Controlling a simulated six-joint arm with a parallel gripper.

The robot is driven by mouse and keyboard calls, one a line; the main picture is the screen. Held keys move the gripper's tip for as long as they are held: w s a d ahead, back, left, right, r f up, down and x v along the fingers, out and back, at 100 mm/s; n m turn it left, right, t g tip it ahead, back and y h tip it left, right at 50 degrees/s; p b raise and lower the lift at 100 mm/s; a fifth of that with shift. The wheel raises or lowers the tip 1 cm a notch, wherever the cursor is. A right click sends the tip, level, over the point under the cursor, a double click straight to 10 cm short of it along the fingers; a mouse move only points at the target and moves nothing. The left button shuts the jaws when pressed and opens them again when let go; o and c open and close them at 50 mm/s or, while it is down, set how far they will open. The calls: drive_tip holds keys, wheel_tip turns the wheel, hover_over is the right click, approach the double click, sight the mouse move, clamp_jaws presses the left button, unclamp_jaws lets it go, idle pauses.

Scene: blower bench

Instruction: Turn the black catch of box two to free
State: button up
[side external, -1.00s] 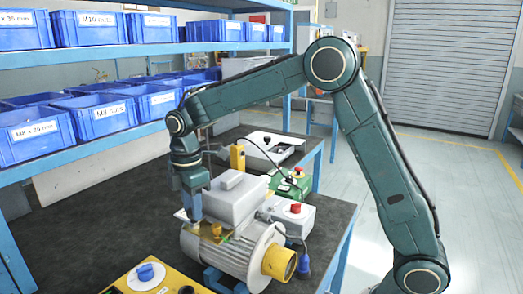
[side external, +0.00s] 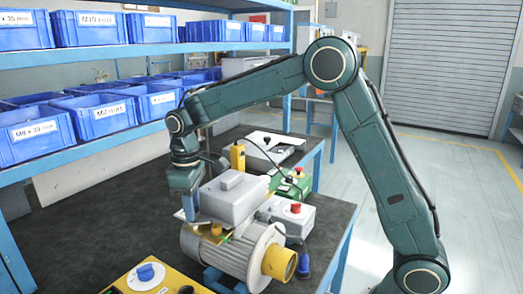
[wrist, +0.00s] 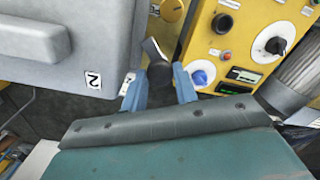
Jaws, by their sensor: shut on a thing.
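Box two is the grey box (side external: 231,198) on top of the motor; its side with the "2" label fills the upper left of the wrist view (wrist: 75,72). The black catch (wrist: 158,73) stands beside the box, with a dark lever and pale edge pointing up and left in the picture. My gripper (wrist: 156,75) has its two blue fingers on either side of the catch and is shut on it. In the side view my gripper (side external: 189,210) is at the box's left side, and it hides the catch there.
The grey motor (side external: 235,252) with a yellow end cap lies under the box. A yellow panel (side external: 158,280) with a blue knob is in front. A grey box (side external: 290,215) with a red button and a green box stand behind right. Blue bins line the shelves at left.

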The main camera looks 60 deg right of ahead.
drive_tip(key=m, duration=0.4)
drive_tip(key=shift+m, duration=0.3)
drive_tip(key=m, duration=0.3)
drive_tip(key=shift+m, duration=0.3)
drive_tip(key=o, duration=1)
drive_tip(key=shift+r, duration=0.1)
wheel_tip(320, 180, up, 14)
drive_tip(key=shift+f, duration=0.2)
